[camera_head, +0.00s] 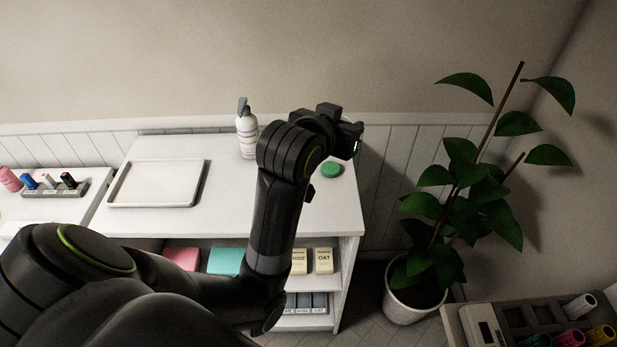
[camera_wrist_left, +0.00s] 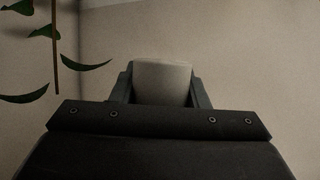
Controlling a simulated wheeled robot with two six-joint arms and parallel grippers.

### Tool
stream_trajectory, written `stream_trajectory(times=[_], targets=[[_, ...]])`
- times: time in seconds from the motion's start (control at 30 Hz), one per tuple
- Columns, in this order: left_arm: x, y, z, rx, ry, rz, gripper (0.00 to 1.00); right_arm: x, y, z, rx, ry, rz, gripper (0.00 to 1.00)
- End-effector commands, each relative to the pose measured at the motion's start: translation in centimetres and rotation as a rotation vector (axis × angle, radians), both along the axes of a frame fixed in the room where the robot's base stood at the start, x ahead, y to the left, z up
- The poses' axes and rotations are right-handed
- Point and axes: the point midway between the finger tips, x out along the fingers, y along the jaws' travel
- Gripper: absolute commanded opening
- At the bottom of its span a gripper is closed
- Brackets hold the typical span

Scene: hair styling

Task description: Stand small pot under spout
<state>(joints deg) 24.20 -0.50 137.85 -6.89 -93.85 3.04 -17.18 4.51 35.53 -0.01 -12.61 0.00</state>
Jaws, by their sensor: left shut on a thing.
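A white bottle (camera_head: 247,137) with faint bands and a grey pump head with a spout (camera_head: 243,106) stands upright at the back of the white table, left of my left wrist. My left gripper (camera_head: 354,140) is raised over the table's right end, facing away to the right. In the left wrist view, it is shut on a pale, rounded thing (camera_wrist_left: 162,82), likely the small pot, held between its two fingers. In the head view the gripper's own body hides this pot. My right gripper is not in view.
A green round lid or disc (camera_head: 331,170) lies below my gripper. An empty white tray (camera_head: 157,203) is on the table's left. Shelves below hold boxes (camera_head: 323,261). A potted plant (camera_head: 405,303) stands right; a rack of coloured rolls (camera_head: 470,318) is lower right.

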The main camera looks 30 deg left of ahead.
Motion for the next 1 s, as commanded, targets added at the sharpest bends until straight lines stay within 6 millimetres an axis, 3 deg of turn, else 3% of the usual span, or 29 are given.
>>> stream_trajectory(times=[0.23,0.5,0.7,1.0], targets=[[2.4,5.2,-7.1,0.015,0.012,0.084,0.19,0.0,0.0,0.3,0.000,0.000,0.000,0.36],[2.6,10.4,-14.0,0.006,0.007,0.127,0.19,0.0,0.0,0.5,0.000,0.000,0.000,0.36],[2.2,11.9,-16.0,-0.002,0.004,0.136,0.19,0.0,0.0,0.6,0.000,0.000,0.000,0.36],[2.2,12.0,-16.1,-0.003,0.001,0.135,0.19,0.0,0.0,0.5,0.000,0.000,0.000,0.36]])
